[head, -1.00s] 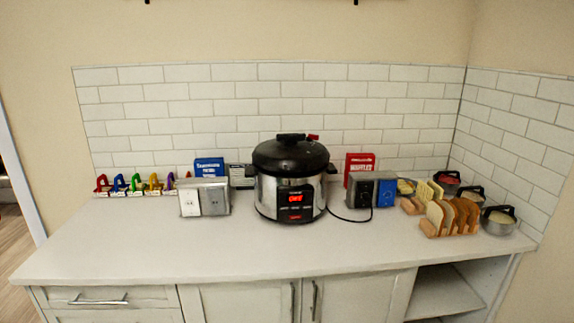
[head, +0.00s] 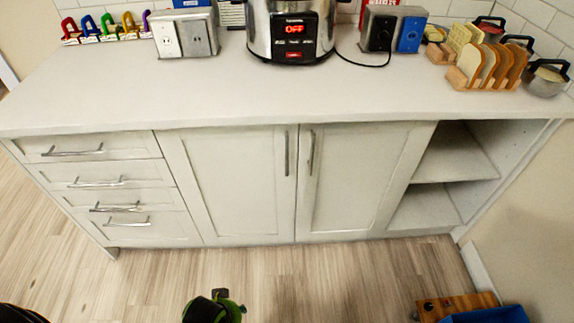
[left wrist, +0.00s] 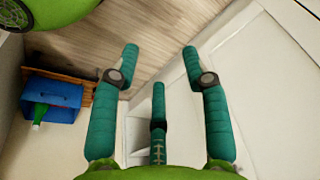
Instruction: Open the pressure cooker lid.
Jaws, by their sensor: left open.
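The pressure cooker (head: 262,35) stands on the counter at the top edge of the head view. Only its silver lower body and black front panel show, with a red OFF display. Its lid is cut off by the top of the picture. My left gripper (left wrist: 160,58) shows in the left wrist view with its green fingers spread and nothing between them. It is over the floor beside the pale cabinet, away from the cooker. A green and black part of mine shows at the bottom of the head view. I do not make out my right gripper.
The white counter (head: 270,95) is clear in front of the cooker. Outlet boxes (head: 186,34) (head: 393,30) flank it. Bread slices in a rack (head: 490,68) and a metal pot (head: 546,78) are at right. A blue bin (head: 487,315) is on the floor.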

